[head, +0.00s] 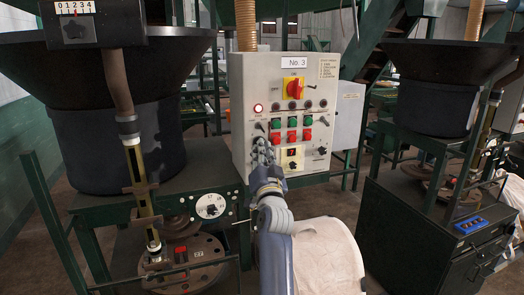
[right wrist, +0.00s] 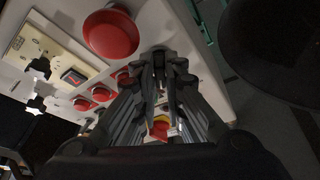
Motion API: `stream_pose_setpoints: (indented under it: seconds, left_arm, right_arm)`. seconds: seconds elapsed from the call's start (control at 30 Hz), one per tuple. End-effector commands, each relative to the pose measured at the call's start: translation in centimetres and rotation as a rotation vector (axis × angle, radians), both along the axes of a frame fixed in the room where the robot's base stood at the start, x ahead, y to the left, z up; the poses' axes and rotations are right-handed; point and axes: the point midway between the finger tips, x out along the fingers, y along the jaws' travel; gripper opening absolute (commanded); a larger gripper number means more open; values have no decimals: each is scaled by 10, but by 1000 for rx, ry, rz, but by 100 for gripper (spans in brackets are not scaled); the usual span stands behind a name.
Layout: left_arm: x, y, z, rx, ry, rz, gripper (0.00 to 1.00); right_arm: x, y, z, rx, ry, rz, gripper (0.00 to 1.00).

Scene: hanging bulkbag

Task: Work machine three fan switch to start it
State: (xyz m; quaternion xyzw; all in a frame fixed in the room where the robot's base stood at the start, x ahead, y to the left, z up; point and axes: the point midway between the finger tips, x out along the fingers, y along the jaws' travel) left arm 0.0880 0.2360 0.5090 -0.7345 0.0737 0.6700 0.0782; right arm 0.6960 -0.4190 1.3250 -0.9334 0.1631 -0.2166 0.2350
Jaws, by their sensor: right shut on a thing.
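The control panel (head: 240,80) labelled No. 3 stands upright in the middle of the head view. My right gripper (head: 261,146) is at the panel's left side, below the lamp. Its fingers are shut on a panel switch, which they hide. In the right wrist view the fingertips (right wrist: 160,60) are close together beside a large red button (right wrist: 110,35). I cannot read which switch it is. My left gripper is not in view.
A dark hopper machine (head: 95,140) stands left of the panel, with a white dial (head: 210,206) on its frame. Another dark machine (head: 425,235) stands at the right, with a blue button box (head: 471,225). Green frames and stairs fill the back. Some floor shows between the machines.

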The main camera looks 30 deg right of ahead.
Motion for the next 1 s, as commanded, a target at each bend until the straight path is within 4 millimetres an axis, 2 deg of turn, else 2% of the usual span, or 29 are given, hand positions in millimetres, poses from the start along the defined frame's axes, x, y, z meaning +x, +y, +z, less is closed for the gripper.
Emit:
stream_pose_setpoints:
  seconds: [0.33,0.37,0.43,1.0]
  left_arm:
    - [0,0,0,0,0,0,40]
    - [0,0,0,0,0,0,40]
    - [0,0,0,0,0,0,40]
    - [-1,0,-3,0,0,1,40]
  right_arm:
    - [0,0,0,6,-3,2,0]
    - [0,0,0,6,-4,2,14]
    - [0,0,0,6,-4,2,30]
    - [0,0,-1,-19,3,0,30]
